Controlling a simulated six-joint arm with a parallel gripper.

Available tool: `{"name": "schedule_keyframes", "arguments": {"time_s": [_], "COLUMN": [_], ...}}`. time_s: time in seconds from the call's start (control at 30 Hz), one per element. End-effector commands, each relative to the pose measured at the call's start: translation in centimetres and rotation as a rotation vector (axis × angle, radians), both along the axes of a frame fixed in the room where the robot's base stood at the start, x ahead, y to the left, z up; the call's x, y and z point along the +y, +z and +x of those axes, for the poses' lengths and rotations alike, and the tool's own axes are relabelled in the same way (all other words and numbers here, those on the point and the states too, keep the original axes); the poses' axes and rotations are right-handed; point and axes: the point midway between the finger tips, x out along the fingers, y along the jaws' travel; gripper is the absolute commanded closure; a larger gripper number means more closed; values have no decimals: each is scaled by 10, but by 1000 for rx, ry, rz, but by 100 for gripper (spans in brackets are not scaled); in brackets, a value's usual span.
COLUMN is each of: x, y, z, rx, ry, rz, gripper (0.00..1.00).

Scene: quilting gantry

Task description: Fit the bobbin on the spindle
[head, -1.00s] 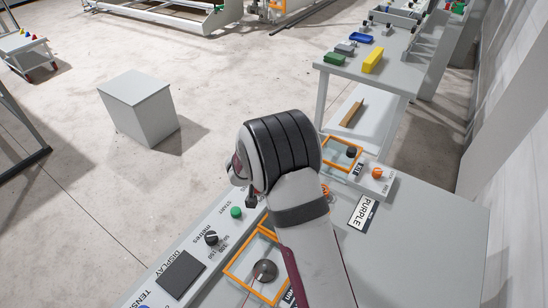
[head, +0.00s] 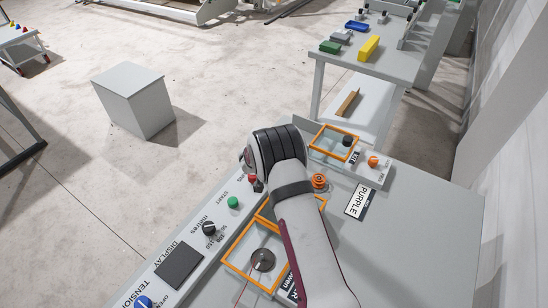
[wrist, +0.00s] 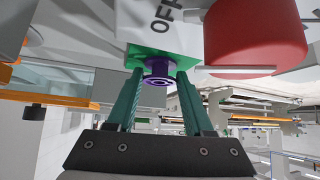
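In the wrist view my gripper (wrist: 161,77) has two teal fingers spaced apart, pointing away from the camera. A purple bobbin (wrist: 158,70) with a round, ringed end lies between the fingertips. The fingertips come close to both its sides; whether they press on it is unclear. A flat bright green piece (wrist: 186,64) shows right behind the bobbin and fingertips. In the head view my wrist covers the gripper and the bobbin, over the far left part of the grey panel (head: 420,235). I cannot make out the spindle.
A large red knob (wrist: 255,38) and an OFF label are close to the right fingertip. Orange-framed clear covers (head: 334,142) and an orange knob (head: 319,181) stand near my wrist. A grey box (head: 135,100) stands on the floor.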

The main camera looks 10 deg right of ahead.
Motion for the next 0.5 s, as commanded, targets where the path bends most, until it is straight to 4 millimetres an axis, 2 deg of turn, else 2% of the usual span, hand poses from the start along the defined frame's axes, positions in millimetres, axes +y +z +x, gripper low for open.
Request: {"name": "schedule_keyframes", "arguments": {"time_s": [0.03, 0.27, 0.5], "x": [0, 0, 0], "y": [0, 0, 1], "z": [0, 0, 0], "rx": [0, 0, 0], "ry": [0, 0, 0], "rz": [0, 0, 0], "gripper": [59, 100, 100]}}
